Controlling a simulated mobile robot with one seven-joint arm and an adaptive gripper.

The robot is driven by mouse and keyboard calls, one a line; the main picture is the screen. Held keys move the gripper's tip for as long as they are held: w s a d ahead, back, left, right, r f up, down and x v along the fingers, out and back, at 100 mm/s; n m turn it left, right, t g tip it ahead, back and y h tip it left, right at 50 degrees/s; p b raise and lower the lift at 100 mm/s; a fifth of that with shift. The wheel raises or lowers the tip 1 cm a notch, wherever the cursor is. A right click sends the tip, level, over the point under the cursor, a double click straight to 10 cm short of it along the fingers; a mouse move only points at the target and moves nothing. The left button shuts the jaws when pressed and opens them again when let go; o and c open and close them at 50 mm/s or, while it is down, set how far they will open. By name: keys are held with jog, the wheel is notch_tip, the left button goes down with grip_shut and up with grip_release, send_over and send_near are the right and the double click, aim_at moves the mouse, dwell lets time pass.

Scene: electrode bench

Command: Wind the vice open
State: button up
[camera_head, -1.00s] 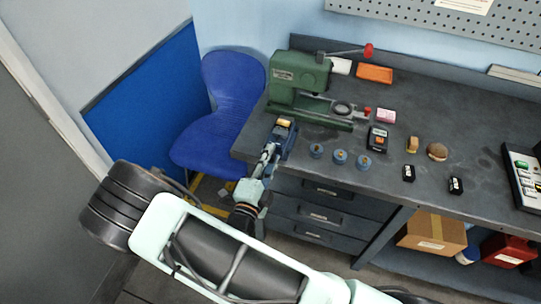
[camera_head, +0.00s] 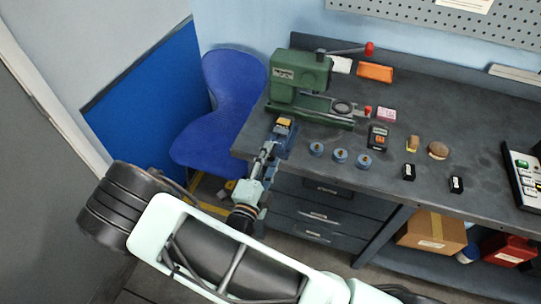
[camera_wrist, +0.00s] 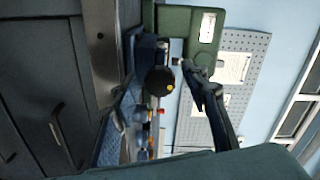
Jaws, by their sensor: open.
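The blue vice (camera_head: 289,139) is fixed at the front left edge of the bench, with a tan block (camera_head: 284,122) at its top. In the wrist view, the vice (camera_wrist: 146,62) is dark blue. A round black knob with a yellow dot (camera_wrist: 160,82) stands in front of it, between my fingers. My gripper (camera_head: 265,152) is open, just in front of the vice, and it also shows in the wrist view (camera_wrist: 165,105). I cannot tell whether a finger touches the knob. The vice's handle is mostly hidden in the head view.
A green press (camera_head: 300,80) with a red-knobbed lever stands behind the vice. Drawers (camera_head: 318,214) are below; a blue chair (camera_head: 232,85) is at left.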

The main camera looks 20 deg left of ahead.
jog(key=s, duration=1.1)
jog(key=shift+s+a, duration=0.15)
jog(key=shift+a, duration=0.3)
